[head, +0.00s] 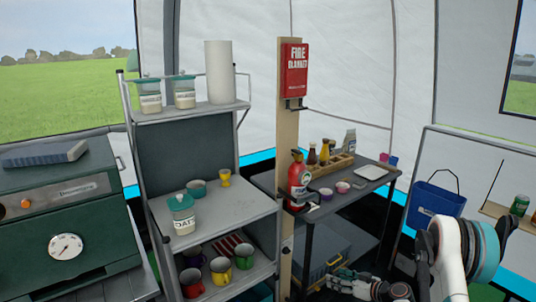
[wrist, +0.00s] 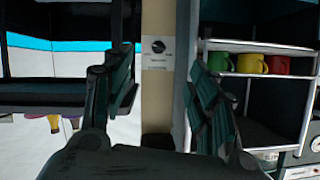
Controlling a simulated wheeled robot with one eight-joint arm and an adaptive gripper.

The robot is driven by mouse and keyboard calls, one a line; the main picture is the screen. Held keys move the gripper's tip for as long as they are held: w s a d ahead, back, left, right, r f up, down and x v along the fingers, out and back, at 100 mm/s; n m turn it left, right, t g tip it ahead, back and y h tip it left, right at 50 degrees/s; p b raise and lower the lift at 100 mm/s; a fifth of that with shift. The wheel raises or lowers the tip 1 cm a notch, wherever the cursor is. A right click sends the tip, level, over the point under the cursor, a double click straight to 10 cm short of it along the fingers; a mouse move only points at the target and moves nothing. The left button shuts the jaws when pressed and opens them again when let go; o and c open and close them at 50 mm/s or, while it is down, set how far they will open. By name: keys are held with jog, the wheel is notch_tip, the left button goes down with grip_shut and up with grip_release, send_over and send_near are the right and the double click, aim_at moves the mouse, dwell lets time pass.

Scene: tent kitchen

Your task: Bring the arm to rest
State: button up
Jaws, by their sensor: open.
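My gripper (head: 340,281) shows at the bottom of the head view, right of the wooden post and low in front of the dark side table. Part of my arm rises at the lower right. In the wrist view my gripper (wrist: 160,72) has its two dark fingers spread apart. Nothing is between them, and a pale post with a small label shows beyond the gap. The gripper looks empty.
A shelf rack (head: 208,222) holds jars, a paper roll and several mugs. The side table (head: 372,188) carries bottles and cups. A red fire extinguisher (head: 299,182) is at the post (head: 290,120). A blue bag (head: 437,204) hangs right.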

jog(key=s+a+r+m+g+h, duration=0.1)
jog(key=s+a+r, duration=0.15)
jog(key=r, duration=0.65)
jog(key=s+a+r+m+g+h, duration=0.15)
jog(key=s+r, duration=0.25)
jog(key=r, duration=0.6)
jog(key=s+a+r+h, duration=0.1)
jog(key=s+a+r, duration=0.15)
jog(key=r, duration=0.65)
jog(key=s+a+r+m+h, duration=0.1)
jog(key=s+r, duration=0.3)
jog(key=s, duration=0.4)
jog(key=s+a+r+m+h, duration=0.1)
jog(key=s+r+h, duration=0.1)
jog(key=s+r, duration=0.35)
jog(key=s+d+f+m+h, duration=0.1)
jog(key=s+f+h, duration=0.1)
jog(key=s, duration=1.4)
jog(key=shift+s+d, duration=0.3)
jog(key=shift+d, duration=0.05)
jog(key=shift+g, duration=0.25)
